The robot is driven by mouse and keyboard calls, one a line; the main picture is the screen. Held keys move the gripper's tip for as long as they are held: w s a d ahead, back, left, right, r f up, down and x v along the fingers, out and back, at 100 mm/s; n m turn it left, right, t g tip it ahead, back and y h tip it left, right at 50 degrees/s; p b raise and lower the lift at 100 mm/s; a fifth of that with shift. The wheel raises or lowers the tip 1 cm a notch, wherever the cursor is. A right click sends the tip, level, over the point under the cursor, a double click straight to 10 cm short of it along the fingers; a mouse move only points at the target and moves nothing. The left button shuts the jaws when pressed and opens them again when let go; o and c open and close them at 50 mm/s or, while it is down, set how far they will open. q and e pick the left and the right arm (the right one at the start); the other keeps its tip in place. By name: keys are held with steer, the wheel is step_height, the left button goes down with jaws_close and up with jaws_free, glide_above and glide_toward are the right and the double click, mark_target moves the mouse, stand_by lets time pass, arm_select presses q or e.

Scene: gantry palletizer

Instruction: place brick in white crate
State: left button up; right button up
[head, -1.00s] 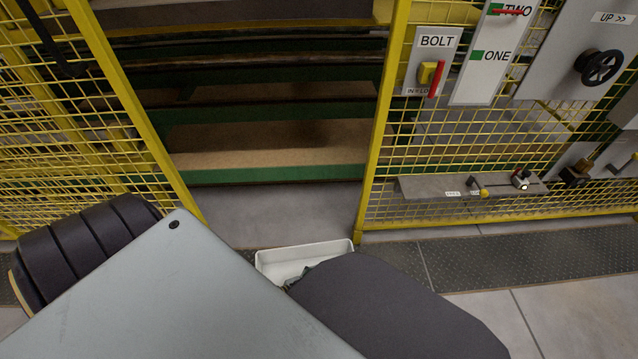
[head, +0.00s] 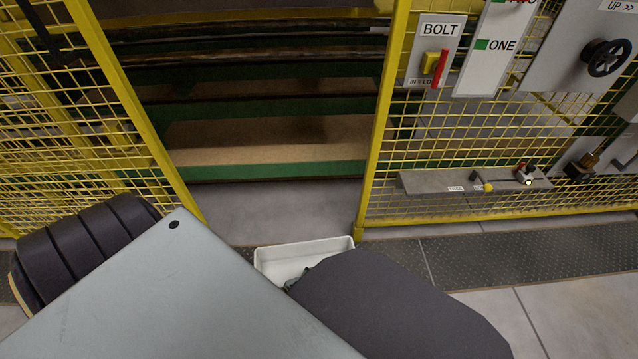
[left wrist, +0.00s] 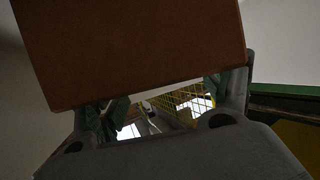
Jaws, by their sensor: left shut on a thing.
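The brick (left wrist: 140,50) is a plain brown block that fills the upper middle of the left wrist view. My left gripper (left wrist: 168,100) is shut on it, with a dark finger on either side of its lower edge. The white crate (head: 290,258) shows at the bottom centre of the head view, on the floor side of the fence opening. Its right and front parts are hidden behind my own dark and grey parts, so its contents cannot be told. The brick and left gripper cannot be made out in the head view. My right gripper is not in view.
Yellow mesh fence (head: 480,130) stands on both sides of an opening with green and brown shelving (head: 270,140) behind it. A BOLT panel (head: 437,50) with a red handle, sign boards and a handwheel (head: 605,62) are on the right. Grey floor (head: 290,212) is clear in the opening.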

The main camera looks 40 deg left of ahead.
mark_target(308, 287)
arm_select(q)
steer(key=shift+w+f, duration=0.1)
steer(key=shift+f, duration=0.1)
stand_by(0.5)
steer(key=o, duration=1.8)
steer(key=shift+f, duration=0.1)
steer(key=shift+p+v, duration=1.3)
steer(key=shift+v, duration=1.5)
steer(key=shift+p+v, duration=0.4)
steer(key=shift+v, duration=0.7)
